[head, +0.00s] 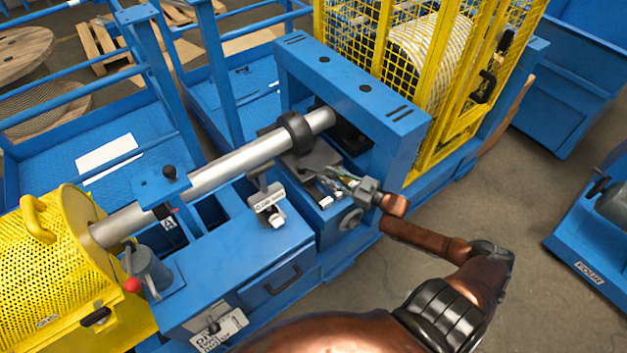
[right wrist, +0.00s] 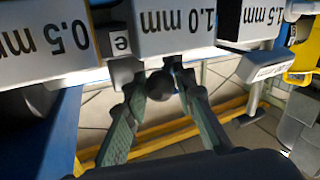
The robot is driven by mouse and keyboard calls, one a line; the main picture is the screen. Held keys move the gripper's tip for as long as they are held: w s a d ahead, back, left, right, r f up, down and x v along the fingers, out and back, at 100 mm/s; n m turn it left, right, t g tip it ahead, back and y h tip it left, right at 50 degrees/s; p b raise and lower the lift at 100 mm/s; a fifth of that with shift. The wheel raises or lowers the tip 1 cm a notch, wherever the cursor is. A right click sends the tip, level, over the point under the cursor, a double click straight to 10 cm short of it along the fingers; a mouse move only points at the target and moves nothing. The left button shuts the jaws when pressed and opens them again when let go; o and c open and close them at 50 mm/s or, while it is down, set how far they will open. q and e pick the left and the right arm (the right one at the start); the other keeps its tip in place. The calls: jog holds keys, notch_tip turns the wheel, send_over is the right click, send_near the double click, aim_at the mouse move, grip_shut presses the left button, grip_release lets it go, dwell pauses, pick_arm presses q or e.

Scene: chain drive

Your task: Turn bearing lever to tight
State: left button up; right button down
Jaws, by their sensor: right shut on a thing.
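My right gripper (head: 340,178) reaches in from the right at the near side of the blue frame, below the black collar on the shaft. In the right wrist view, my right gripper (right wrist: 158,76) has its two green-grey fingers closed around a dark ball knob (right wrist: 160,86), which looks like the bearing lever's end. The rest of the lever is hidden behind the fingers and the label blocks. Its tight and loose marks cannot be made out. My left gripper is not in view.
Label blocks reading 0.5 mm (right wrist: 45,42), 1.0 mm (right wrist: 175,22) and 1.5 mm (right wrist: 250,20) hang close above the fingers. A silver shaft (head: 235,158) runs into the blue frame (head: 355,88). A red-knobbed lever (head: 132,284) stands at lower left.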

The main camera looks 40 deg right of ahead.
jog(key=shift+w+d+f+n+g+y+b, duration=0.1)
jog(key=shift+w+d+n+g+y+b, duration=0.15)
jog(key=shift+d+n+y+b, duration=0.35)
jog(key=shift+a, duration=0.1)
jog(key=c, duration=1.8)
grip_release()
jog(key=shift+s, duration=0.1)
jog(key=shift+o, duration=1)
jog(key=shift+a, duration=0.1)
jog(key=v, duration=1.2)
